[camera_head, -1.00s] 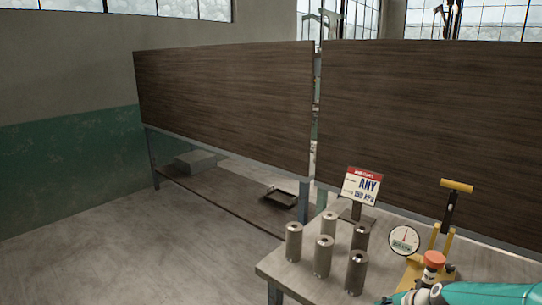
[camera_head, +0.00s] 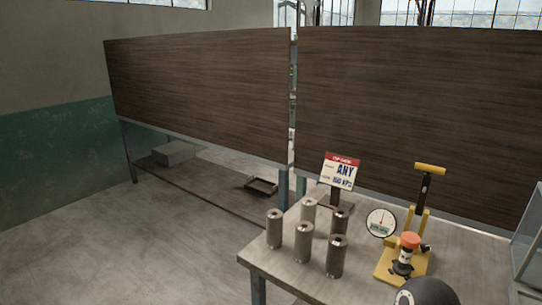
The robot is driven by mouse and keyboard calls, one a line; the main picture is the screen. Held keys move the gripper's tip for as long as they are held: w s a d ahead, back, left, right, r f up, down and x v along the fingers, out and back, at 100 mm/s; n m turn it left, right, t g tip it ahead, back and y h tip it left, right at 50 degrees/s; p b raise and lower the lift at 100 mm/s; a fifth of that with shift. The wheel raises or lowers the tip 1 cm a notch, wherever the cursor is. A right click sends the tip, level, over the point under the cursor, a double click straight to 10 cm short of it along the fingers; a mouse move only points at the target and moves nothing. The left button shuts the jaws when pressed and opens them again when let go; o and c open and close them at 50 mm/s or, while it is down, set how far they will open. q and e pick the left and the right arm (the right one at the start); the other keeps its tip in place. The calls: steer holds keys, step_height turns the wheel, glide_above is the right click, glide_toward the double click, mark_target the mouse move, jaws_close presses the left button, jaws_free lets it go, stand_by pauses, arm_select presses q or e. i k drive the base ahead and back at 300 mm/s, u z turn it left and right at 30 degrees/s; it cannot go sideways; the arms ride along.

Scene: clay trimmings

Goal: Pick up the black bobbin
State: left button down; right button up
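I cannot make out a thing that is clearly a black bobbin. Several metal cylinders stand upright on the table (camera_head: 375,252). Most are light grey, such as the front left cylinder (camera_head: 303,243). The front right cylinder (camera_head: 336,258) and the one behind it (camera_head: 340,224) are darker grey. Neither of my grippers shows. A dark rounded shape (camera_head: 425,291) is cut off by the bottom edge, and I cannot tell what it is.
A yellow stand (camera_head: 422,215) with a T-handle, a round gauge (camera_head: 381,223) and a red-capped piece (camera_head: 409,240) occupy the table's right part. A sign (camera_head: 340,171) stands at the back. A dark tray (camera_head: 261,185) lies on a low shelf behind. Floor at left is clear.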

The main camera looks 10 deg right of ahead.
mark_target(410, 242)
steer(key=u, duration=1.3)
steer(key=i, duration=0.1)
steer(key=z, duration=2.65)
